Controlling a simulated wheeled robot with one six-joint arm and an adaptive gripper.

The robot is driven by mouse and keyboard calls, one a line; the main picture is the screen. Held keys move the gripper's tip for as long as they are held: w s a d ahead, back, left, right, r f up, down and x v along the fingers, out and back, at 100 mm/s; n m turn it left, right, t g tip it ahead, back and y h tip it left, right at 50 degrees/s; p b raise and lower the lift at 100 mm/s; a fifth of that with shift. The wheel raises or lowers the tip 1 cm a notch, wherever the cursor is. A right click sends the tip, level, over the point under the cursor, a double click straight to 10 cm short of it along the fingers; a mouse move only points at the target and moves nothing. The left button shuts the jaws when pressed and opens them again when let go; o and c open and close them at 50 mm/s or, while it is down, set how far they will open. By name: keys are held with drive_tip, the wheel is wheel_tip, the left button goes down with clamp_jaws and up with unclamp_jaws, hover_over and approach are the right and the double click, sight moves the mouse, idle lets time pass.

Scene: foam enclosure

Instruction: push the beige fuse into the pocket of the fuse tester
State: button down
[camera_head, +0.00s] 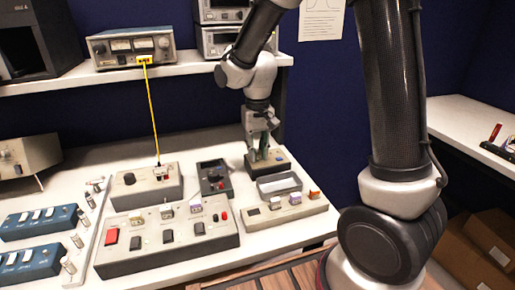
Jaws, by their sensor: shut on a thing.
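My gripper (262,146) points down at the back right of the bench, with its fingers close together. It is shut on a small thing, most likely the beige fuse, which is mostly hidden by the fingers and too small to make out. The fingertips are right over a low grey box (284,163) with a dark base, which may be the fuse tester. Its pocket is hidden from this view, so I cannot tell how far the fuse is in.
An open grey tray (279,189) lies just in front of the box. A strip with several small coloured blocks (283,214) and a large switch panel (167,247) stand nearer. A dark meter (215,177) is to the left. A yellow cable (152,110) hangs from the shelf.

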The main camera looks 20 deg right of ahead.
drive_tip(key=c, duration=1.2)
unclamp_jaws()
drive_tip(key=shift+f, duration=0.1)
drive_tip(key=shift+c, duration=0.2)
wheel_tip(320, 180, up, 12)
drive_tip(key=s+d+r+t, duration=0.2)
drive_tip(key=s+d, duration=0.5)
drive_tip(key=s, duration=0.3)
drive_tip(key=s+d+r+t, duration=0.2)
drive_tip(key=s+d, duration=0.6)
drive_tip(key=s, duration=0.3)
drive_tip(key=shift+r, duration=0.2)
